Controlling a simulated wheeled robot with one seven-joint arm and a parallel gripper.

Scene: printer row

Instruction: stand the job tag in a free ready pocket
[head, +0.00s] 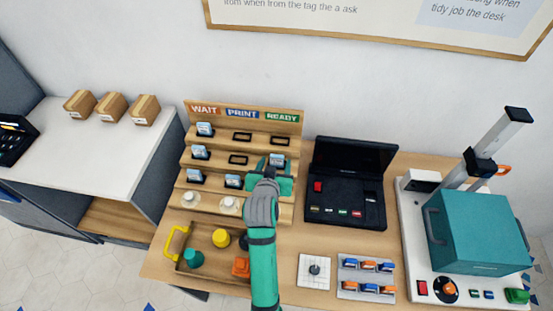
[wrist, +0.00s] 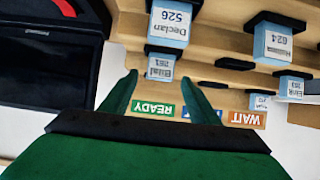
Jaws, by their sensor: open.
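A wooden stepped rack (head: 188,113) has columns marked WAIT, PRINT and READY. My gripper (head: 275,168) is open at the READY column; the wrist view also shows its spread fingers (wrist: 158,77). A blue-and-white tag (head: 277,159) stands upright in the middle READY pocket. In the wrist view this tag, reading Bilal (wrist: 160,66), shows just beyond and between the fingertips; contact is not visible. A tag reading Declan 526 (wrist: 172,22) stands in the front READY row, hidden by my gripper in the head view. The back READY pocket (head: 279,141) looks empty.
The WAIT column holds tags (head: 205,129) in all three rows. PRINT has a front tag (head: 233,181) and two empty pockets (head: 238,159). A wooden tray (head: 215,264) lies in front.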

